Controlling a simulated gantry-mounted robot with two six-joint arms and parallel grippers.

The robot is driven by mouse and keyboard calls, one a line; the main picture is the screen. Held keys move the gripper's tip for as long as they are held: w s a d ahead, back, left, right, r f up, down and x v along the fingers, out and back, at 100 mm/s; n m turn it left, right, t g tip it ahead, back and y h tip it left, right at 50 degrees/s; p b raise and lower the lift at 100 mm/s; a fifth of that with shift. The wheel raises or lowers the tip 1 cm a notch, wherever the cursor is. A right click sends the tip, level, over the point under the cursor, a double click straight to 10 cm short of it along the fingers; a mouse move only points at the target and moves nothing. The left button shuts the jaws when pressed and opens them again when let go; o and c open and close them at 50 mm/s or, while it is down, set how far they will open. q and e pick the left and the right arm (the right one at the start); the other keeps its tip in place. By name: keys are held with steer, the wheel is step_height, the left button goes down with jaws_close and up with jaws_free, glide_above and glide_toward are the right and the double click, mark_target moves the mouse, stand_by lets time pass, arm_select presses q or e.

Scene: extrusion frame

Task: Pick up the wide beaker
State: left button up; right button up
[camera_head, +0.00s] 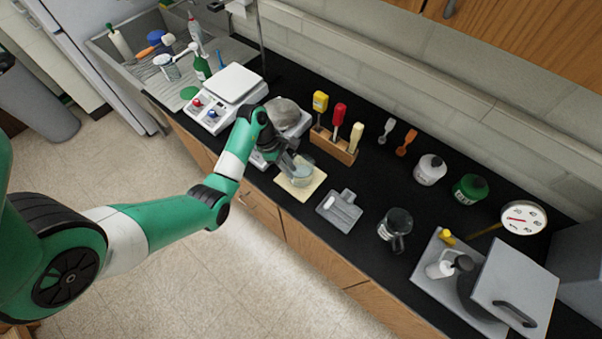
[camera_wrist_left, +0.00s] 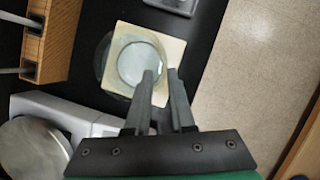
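The wide beaker (camera_head: 303,174) is clear glass and stands on a square cream pad (camera_head: 302,192) near the counter's front edge. In the left wrist view I look down on the beaker (camera_wrist_left: 137,62) and its round opening, on the pad (camera_wrist_left: 176,46). My left gripper (camera_head: 292,168) is right at the beaker, partly covering it. In the wrist view its two dark fingertips (camera_wrist_left: 162,72) have a gap between them. One overlaps the beaker's opening and the other lies beside its rim. Whether they touch the glass is unclear. My right gripper is not in view.
A wooden rack (camera_head: 335,147) with coloured-handled tools stands behind the pad. A grey tray (camera_head: 340,210) lies to its right, then a dark glass jug (camera_head: 396,226). A hot-plate-like device with a metal bowl (camera_head: 284,112) and a white scale (camera_head: 234,84) stand left.

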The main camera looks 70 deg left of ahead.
mark_target(297, 186)
arm_select(q)
steer(key=b+x, duration=0.1)
steer(key=x, duration=0.5)
steer(key=shift+w+d+f, duration=0.15)
steer(key=shift+f, duration=0.1)
steer(key=shift+c, duration=0.4)
jaws_close()
stand_by(0.9)
